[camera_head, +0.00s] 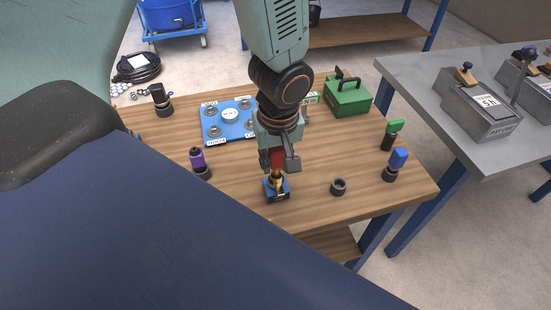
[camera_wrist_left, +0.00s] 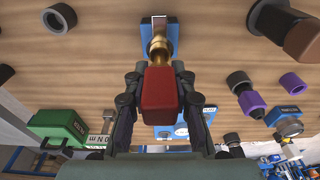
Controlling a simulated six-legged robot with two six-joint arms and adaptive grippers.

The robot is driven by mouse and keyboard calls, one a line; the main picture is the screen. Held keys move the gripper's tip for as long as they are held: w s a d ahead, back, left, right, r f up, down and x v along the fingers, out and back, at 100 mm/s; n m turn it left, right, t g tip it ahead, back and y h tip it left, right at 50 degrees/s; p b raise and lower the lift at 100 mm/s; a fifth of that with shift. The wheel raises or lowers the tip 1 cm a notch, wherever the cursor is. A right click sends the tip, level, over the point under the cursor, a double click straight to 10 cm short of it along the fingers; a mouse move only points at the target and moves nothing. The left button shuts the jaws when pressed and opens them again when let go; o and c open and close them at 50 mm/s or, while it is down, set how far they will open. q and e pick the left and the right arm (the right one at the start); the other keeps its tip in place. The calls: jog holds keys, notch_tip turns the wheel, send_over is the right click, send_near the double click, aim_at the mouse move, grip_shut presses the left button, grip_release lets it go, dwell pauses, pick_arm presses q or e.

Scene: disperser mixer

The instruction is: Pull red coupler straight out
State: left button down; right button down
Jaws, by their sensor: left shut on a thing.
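The red coupler (camera_head: 277,158) has a red grip and a brass lower part, and stands upright at the blue block (camera_head: 284,195) on the wooden table. My left gripper (camera_head: 279,165) comes down from above and is shut on the red grip. In the left wrist view the red coupler (camera_wrist_left: 160,90) sits between both fingers, and its brass end meets the blue block (camera_wrist_left: 170,32). I cannot tell whether the brass end is still seated in the block. My right gripper does not show.
The wooden table (camera_head: 320,200) also holds a blue plate (camera_head: 240,131) with fittings, a green case (camera_head: 347,98), a purple coupler (camera_head: 197,160), a green coupler (camera_head: 394,130), a blue coupler (camera_head: 398,160) and a dark ring (camera_head: 338,187). A grey table (camera_head: 425,90) stands at the right.

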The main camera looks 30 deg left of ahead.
aim_at(276, 149)
pick_arm(q)
jog(key=shift+r+p, duration=1.5)
jog(key=shift+r, duration=0.3)
jog(key=shift+r+p, duration=1.65)
jog(key=shift+r, duration=0.35)
